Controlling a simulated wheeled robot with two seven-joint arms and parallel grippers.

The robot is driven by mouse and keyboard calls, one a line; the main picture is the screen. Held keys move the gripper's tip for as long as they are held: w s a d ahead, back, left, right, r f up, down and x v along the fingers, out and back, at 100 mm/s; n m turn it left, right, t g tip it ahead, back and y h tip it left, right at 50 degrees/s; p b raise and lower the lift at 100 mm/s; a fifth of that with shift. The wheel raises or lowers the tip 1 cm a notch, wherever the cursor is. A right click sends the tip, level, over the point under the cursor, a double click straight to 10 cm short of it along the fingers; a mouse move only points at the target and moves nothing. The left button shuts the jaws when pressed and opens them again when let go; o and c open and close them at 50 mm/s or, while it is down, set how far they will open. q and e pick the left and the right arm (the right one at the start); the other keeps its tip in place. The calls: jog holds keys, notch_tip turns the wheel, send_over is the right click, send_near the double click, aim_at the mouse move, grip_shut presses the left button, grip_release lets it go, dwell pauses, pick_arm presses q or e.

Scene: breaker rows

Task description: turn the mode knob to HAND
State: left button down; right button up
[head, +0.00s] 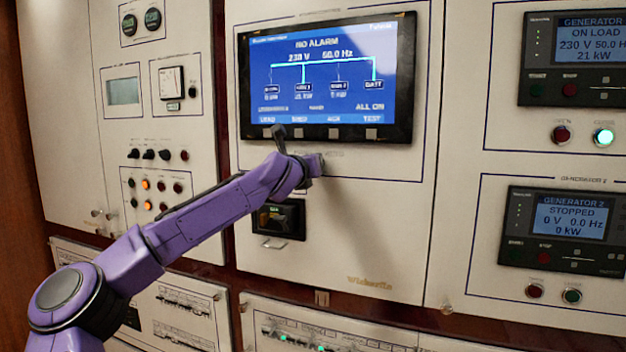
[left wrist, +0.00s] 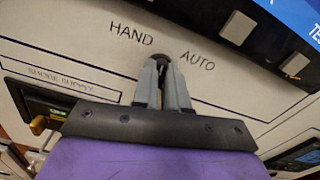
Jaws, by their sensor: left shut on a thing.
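The mode knob (left wrist: 163,58) is a small dark knob on the cream panel, seen in the left wrist view between the printed words HAND (left wrist: 131,33) and AUTO (left wrist: 197,60). My left gripper (left wrist: 162,72) is shut on it, one grey finger on each side. The fingers hide most of the knob, so I cannot tell which word it points to. In the head view my purple left arm reaches the panel just below the display, and my left gripper (head: 316,164) hides the knob there. My right gripper is not in view.
A display reading NO ALARM (head: 328,80) sits just above my left gripper, with grey buttons along its lower edge. A dark breaker (head: 278,218) is below, partly behind my arm. Generator panels (head: 580,60) are at the right. The panel right of my gripper is bare.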

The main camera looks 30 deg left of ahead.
pick_arm(q)
jog(key=n+b, duration=0.4)
jog(key=shift+f, duration=0.1)
jog(key=shift+a+n, duration=0.1)
jog(key=shift+n, duration=0.2)
dwell(0.4)
jog(key=c, duration=1.2)
grip_release()
jog(key=shift+o, duration=0.2)
